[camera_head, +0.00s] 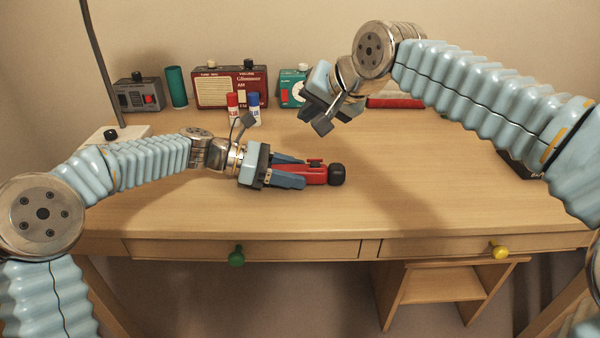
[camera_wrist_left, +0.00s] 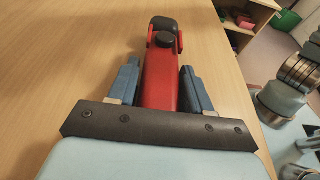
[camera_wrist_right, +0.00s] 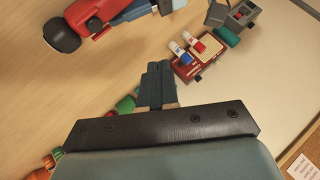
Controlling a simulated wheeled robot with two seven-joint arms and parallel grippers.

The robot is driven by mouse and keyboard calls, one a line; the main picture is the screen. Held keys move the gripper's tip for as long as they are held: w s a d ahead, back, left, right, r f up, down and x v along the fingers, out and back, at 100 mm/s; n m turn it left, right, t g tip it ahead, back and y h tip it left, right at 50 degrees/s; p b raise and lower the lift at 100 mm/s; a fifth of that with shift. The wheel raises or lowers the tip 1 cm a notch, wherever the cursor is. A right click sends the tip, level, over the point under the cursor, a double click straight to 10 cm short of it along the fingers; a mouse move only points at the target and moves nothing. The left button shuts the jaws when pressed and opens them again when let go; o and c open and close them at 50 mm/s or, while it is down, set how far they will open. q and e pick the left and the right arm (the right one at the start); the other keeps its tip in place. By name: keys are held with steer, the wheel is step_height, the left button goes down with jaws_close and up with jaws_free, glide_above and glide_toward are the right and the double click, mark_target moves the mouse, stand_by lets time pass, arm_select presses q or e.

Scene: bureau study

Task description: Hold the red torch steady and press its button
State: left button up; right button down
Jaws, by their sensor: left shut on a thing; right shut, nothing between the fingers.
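The red torch (camera_head: 314,173) lies along the desk with its black head (camera_head: 337,175) to the right and a dark button (camera_head: 315,162) on top. In the left wrist view the torch (camera_wrist_left: 159,82) lies between the two blue fingers, its button (camera_wrist_left: 164,44) facing up near the black head. My left gripper (camera_head: 292,173) is shut on the torch body. My right gripper (camera_head: 322,112) is above the desk, up and behind the torch, apart from it. In the right wrist view its fingers (camera_wrist_right: 158,80) are together and empty, and the torch (camera_wrist_right: 95,15) shows at the upper left.
A red radio (camera_head: 229,88), a grey device (camera_head: 138,95), a green cylinder (camera_head: 176,87) and a teal device (camera_head: 290,88) stand along the back wall. Red and blue markers (camera_head: 243,107) stand before the radio. The desk's (camera_head: 420,190) front right is clear.

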mark_target(319, 165)
steer(key=shift+w+d+f, duration=0.1)
steer(key=shift+d+f, duration=0.25)
steer(key=shift+f, duration=1.05)
steer(key=shift+s+d+f, duration=0.1)
steer(key=shift+d+f, duration=0.25)
steer(key=shift+f, duration=1.1)
steer(key=shift+w+d+f, duration=0.1)
steer(key=shift+d+f, duration=0.25)
steer(key=shift+f, duration=1.05)
steer(key=shift+f, duration=0.1)
steer(key=shift+f, duration=0.35)
steer(key=shift+r, duration=0.45)
